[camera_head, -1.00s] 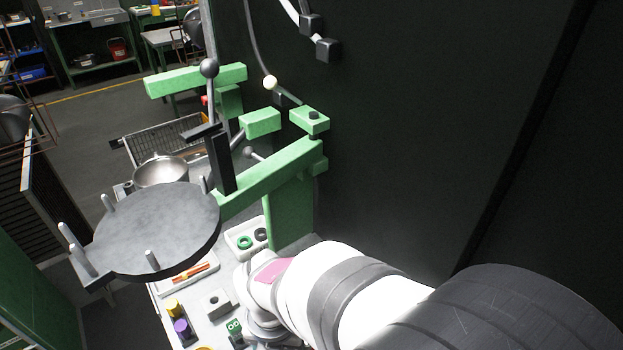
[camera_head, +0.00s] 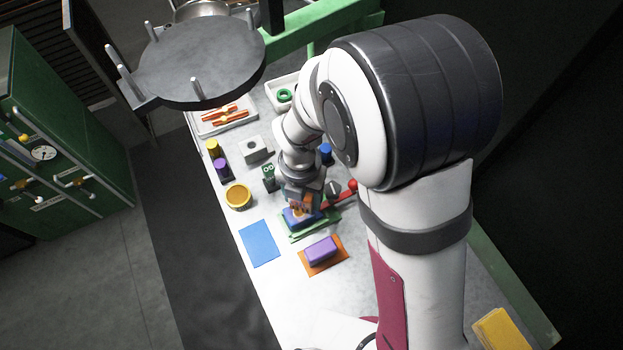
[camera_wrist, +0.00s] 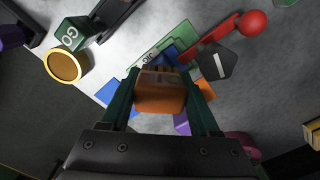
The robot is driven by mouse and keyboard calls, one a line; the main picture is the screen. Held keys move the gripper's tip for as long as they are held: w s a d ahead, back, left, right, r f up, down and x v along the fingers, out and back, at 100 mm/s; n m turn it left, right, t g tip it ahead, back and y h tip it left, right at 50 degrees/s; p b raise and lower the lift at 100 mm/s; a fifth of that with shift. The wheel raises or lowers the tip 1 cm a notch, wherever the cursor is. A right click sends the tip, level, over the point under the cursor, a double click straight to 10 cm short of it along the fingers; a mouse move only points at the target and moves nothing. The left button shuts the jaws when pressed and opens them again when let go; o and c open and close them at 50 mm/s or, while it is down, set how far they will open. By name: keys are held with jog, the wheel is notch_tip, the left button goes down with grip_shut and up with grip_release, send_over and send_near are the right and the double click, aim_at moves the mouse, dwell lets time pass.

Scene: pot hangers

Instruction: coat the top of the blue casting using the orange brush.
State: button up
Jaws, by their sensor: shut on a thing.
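My gripper (camera_head: 304,190) is low over the bench in the head view, with its jaws around the orange brush (camera_head: 299,209). In the wrist view the orange brush (camera_wrist: 160,93) is clamped between my fingers (camera_wrist: 162,98), its bristle end pointing away from the camera. The blue casting (camera_head: 302,220) is right under the brush, on a green base (camera_head: 312,231). The brush and my gripper cover much of its top. I cannot tell whether the bristles touch it or whether its top is coated.
A blue sheet (camera_head: 261,243) and a purple block (camera_head: 320,249) on an orange mat lie in front. A yellow round pot (camera_head: 238,197) is left. A red ball-ended lever (camera_head: 338,196) sits close on the right. A grey round plate (camera_head: 200,60) overhangs the bench's far left.

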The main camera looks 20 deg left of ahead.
aim_at(298, 222)
jog(key=shift+w+a, duration=0.45)
jog(key=shift+a, duration=0.05)
grip_shut()
jog(key=s+d, duration=0.3)
jog(key=shift+s+d, duration=0.2)
jog(key=shift+w+a, duration=0.65)
jog(key=shift+w+a+f, duration=0.15)
jog(key=shift+w+a, duration=0.35)
jog(key=shift+w, duration=0.05)
jog(key=shift+w+a, duration=0.5)
jog(key=shift+a, duration=0.05)
jog(key=shift+s+d, duration=1.65)
jog(key=shift+w+a, duration=0.25)
jog(key=shift+a, duration=0.6)
jog(key=shift+w+a, duration=0.25)
jog(key=shift+a, duration=0.6)
jog(key=shift+w+a, duration=0.25)
jog(key=shift+a, duration=0.6)
jog(key=shift+s+d, duration=1.55)
jog(key=shift+s, duration=0.05)
jog(key=shift+w+a, duration=1.5)
jog(key=shift+s+d, duration=1.45)
jog(key=shift+w+a, duration=1.05)
jog(key=shift+w, duration=0.05)
jog(key=shift+w+a, duration=0.5)
notch_tip(298, 222, up, 9)
jog(key=shift+f, duration=0.15)
